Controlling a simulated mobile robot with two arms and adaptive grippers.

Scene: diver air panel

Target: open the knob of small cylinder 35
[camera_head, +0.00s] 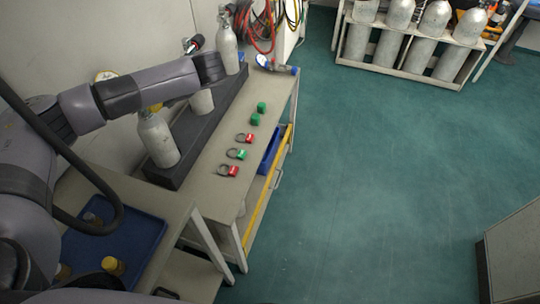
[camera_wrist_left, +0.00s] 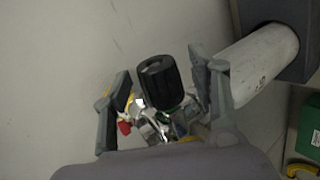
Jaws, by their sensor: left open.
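My left gripper (camera_wrist_left: 160,66) is open, with one finger on each side of a black ribbed knob (camera_wrist_left: 161,82). I cannot tell if the fingers touch it. Shiny valve fittings (camera_wrist_left: 150,125) show below the knob. A pale grey cylinder (camera_wrist_left: 265,65) with a small unreadable mark lies to the right in the left wrist view. In the head view, small grey cylinders stand on a dark block: a near one (camera_head: 158,142), a middle one (camera_head: 203,102) partly hidden by my left arm, and a far one (camera_head: 228,52). I cannot read which is 35. My right gripper is out of view.
The bench (camera_head: 200,165) holds red and green padlocks (camera_head: 237,154) and green pieces (camera_head: 261,107). A blue tray (camera_head: 145,235) with yellow-topped items is at the lower left. Larger cylinders stand in a white rack (camera_head: 400,67) at the back. The green floor is clear.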

